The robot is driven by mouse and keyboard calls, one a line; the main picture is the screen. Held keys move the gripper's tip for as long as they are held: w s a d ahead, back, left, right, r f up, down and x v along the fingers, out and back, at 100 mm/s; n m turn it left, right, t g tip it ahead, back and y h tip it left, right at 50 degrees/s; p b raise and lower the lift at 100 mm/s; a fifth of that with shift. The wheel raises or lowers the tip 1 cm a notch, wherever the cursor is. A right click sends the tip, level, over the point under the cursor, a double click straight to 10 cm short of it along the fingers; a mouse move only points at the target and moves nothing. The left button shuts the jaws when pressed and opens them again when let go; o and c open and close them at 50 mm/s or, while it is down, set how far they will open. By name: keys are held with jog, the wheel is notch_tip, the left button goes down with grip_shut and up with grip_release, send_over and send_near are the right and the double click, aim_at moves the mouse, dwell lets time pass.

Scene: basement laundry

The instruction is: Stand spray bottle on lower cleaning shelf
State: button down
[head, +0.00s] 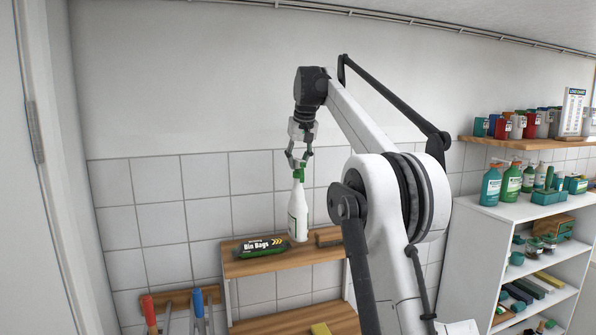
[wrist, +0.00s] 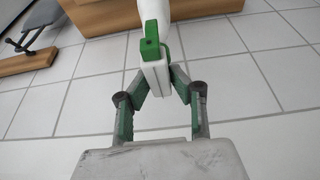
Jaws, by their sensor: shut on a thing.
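The white spray bottle with a green spray head (head: 298,212) hangs upright below my gripper (head: 299,162). My gripper is shut on its green top from above. The wrist view shows the green trigger part (wrist: 150,45) at my fingertips (wrist: 160,82), with the white body beyond. In the head view the bottle's base is in front of or over the upper wooden shelf (head: 285,264); I cannot tell whether it touches. A lower wooden shelf (head: 285,322) shows below, partly cut off by the frame and partly hidden by my arm.
A black Bin Bags pack (head: 262,248) lies left of the bottle on the upper shelf, and a dark item (head: 328,238) lies right. A yellow block (head: 320,329) is on the lower shelf. Red and blue handles (head: 150,312) stand at left. A white shelving unit (head: 470,240) with bottles is at right.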

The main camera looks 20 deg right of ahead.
aim_at(298, 169)
jog(key=shift+f, duration=1.65)
jog(key=c, duration=1.5)
grip_release()
jog(key=shift+c, duration=0.2)
jog(key=v, duration=1.2)
jog(key=shift+s, duration=0.1)
